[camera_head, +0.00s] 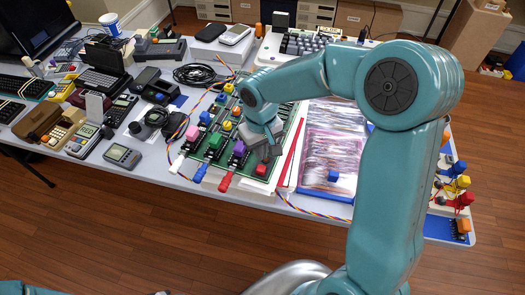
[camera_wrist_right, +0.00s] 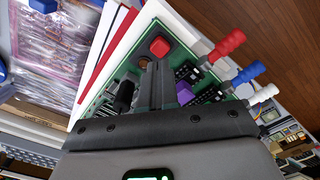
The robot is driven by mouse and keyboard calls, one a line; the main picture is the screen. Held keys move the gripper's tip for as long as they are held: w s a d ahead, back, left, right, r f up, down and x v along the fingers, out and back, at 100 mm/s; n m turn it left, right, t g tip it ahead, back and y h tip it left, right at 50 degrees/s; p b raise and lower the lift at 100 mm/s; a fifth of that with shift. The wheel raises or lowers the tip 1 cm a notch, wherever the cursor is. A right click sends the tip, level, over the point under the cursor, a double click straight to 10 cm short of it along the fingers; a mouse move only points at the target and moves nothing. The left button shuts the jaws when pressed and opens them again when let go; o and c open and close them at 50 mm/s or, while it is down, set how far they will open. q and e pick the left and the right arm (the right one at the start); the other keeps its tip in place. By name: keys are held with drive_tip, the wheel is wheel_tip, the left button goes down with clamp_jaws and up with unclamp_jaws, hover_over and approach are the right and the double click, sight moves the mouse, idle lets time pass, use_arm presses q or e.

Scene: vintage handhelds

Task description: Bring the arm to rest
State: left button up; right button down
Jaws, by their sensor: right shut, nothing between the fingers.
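My right arm (camera_head: 385,180) reaches in from the lower right and bends over the table. Its gripper (camera_head: 262,152) hangs above the front right part of a green circuit board (camera_head: 222,130). In the right wrist view the gripper (camera_wrist_right: 155,85) has its fingers together with nothing between them. A red block (camera_head: 261,169) on the board is close to the fingertips; it also shows in the wrist view (camera_wrist_right: 160,46). A purple block (camera_head: 238,148) is beside the gripper. I cannot tell whether the fingers touch the board. My left gripper is not in view.
Red, blue and white plugs lie along the board's front edge, including a red plug (camera_head: 225,181). A blue-edged tray (camera_head: 330,150) with bagged parts is to the right. Handhelds and calculators crowd the left of the table, including a grey handheld (camera_head: 123,155). The wooden floor in front is clear.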

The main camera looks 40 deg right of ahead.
drive_tip(key=s+a+f+y, duration=0.1)
drive_tip(key=s+a+f, duration=0.4)
drive_tip(key=f, duration=0.2)
drive_tip(key=s+a+f+y, duration=0.1)
drive_tip(key=s+a+f, duration=0.3)
drive_tip(key=f, duration=0.4)
drive_tip(key=s+a+f+m+y, duration=0.1)
drive_tip(key=s+a+f+y, duration=0.1)
drive_tip(key=s+a+f, duration=0.3)
drive_tip(key=x, duration=0.3)
drive_tip(key=shift+s, duration=0.35)
drive_tip(key=shift+d, duration=0.1)
drive_tip(key=shift+d, duration=0.1)
